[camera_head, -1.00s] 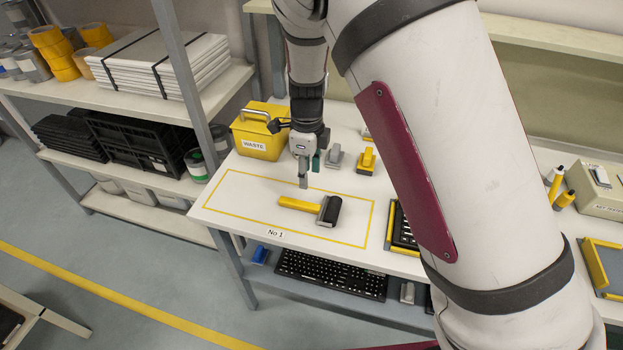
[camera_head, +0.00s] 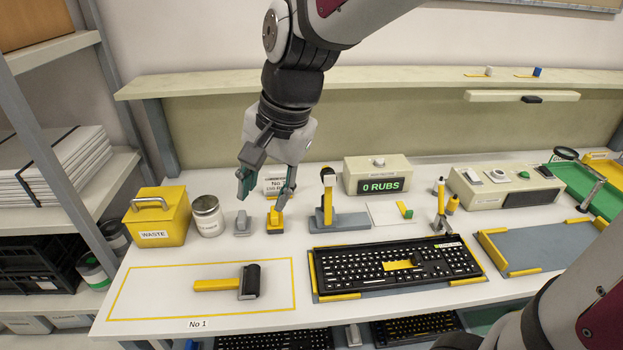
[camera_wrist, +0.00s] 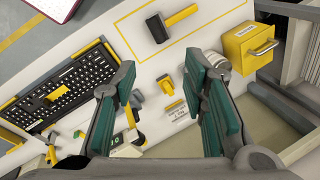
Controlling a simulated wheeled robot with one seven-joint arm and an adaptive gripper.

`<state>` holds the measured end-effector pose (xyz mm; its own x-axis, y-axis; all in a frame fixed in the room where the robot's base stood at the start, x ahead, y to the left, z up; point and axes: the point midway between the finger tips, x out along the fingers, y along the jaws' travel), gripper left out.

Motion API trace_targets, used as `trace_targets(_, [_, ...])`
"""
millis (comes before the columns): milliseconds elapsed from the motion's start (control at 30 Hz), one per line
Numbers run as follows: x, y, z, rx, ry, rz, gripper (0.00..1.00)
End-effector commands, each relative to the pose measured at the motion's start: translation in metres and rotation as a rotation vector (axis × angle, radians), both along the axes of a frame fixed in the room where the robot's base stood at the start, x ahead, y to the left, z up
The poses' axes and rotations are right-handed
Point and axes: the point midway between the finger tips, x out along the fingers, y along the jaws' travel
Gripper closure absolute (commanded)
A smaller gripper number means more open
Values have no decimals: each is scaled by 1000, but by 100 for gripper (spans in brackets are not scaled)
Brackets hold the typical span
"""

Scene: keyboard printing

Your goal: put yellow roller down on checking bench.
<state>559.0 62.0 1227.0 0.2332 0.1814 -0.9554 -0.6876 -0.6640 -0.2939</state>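The yellow roller (camera_head: 230,283), with a yellow handle and a black roller head, lies on the white bench (camera_head: 290,245) inside the yellow outlined area labelled No 1. It also shows in the wrist view (camera_wrist: 171,24), lying flat inside the yellow outline. My gripper (camera_head: 263,197) is above the back of the bench, behind the roller and apart from it. Its green-padded fingers are spread wide. In the wrist view nothing is between the fingers (camera_wrist: 172,115).
A yellow waste box (camera_head: 158,220) and a metal can (camera_head: 208,216) stand left of my gripper. Small grey and yellow stamp-like pieces (camera_head: 275,222) are beneath it. A keyboard (camera_head: 395,265) sits in a yellow-cornered holder to the right. The outlined area has free room around the roller.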

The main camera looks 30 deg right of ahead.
Motion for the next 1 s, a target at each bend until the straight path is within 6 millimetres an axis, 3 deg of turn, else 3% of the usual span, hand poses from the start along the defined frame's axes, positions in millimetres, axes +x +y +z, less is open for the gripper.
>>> trace_targets(33, [-15,-9,12,-22,-47,70,61])
trace_targets(200, [-65,-33,37,-162,-184,342,61])
trace_targets(433, [-117,-56,47,-374,-291,618,61])
trace_targets(600, [-131,-62,47,-452,-311,705,61])
trace_targets(1000, [-133,-62,47,-460,-312,715,61])
